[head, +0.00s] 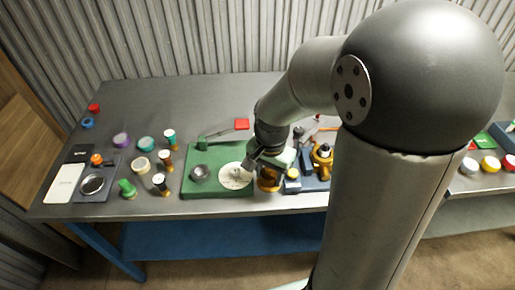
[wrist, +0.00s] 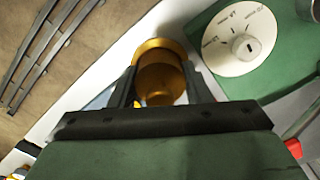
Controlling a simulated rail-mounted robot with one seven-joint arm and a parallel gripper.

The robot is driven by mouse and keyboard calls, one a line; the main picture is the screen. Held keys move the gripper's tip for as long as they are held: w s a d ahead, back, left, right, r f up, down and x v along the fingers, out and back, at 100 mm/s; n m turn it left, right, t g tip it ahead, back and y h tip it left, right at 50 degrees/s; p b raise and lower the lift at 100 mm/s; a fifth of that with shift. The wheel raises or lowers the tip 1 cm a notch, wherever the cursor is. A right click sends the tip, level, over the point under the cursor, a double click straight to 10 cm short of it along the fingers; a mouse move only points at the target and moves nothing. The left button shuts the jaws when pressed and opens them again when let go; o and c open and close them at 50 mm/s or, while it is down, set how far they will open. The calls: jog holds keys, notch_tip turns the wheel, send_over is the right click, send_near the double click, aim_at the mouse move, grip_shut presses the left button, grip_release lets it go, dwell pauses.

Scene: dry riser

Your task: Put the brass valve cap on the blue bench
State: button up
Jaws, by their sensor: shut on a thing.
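My gripper (wrist: 158,76) is shut on a brass valve cap (wrist: 160,54), a round, gold-coloured piece between the two fingers in the wrist view. In the head view the brass cap (head: 268,184) shows just below my gripper (head: 268,167), by the right edge of a green board. The bench has a grey top (head: 222,95), blue legs and a blue lower shelf (head: 190,240). The cap is over the front part of the bench top; I cannot tell whether it touches it. My arm hides part of the bench's right side.
The green test board (head: 190,180) with a white dial (head: 236,176) and red-ended lever stands left of my gripper. A brass fitting (head: 322,158) on a dark block is close on the right. Several small caps and cylinders stand at the left. The back of the top is clear.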

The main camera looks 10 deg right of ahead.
aim_at(268, 173)
jog(key=shift+w+d+f, duration=0.1)
jog(key=shift+w+f, duration=0.95)
jog(key=shift+f, duration=0.15)
jog(key=shift+w+f, duration=0.15)
jog(key=shift+f, duration=0.75)
jog(key=shift+w+f, duration=0.1)
jog(key=shift+f, duration=0.8)
jog(key=shift+f, duration=0.15)
jog(key=o, duration=0.8)
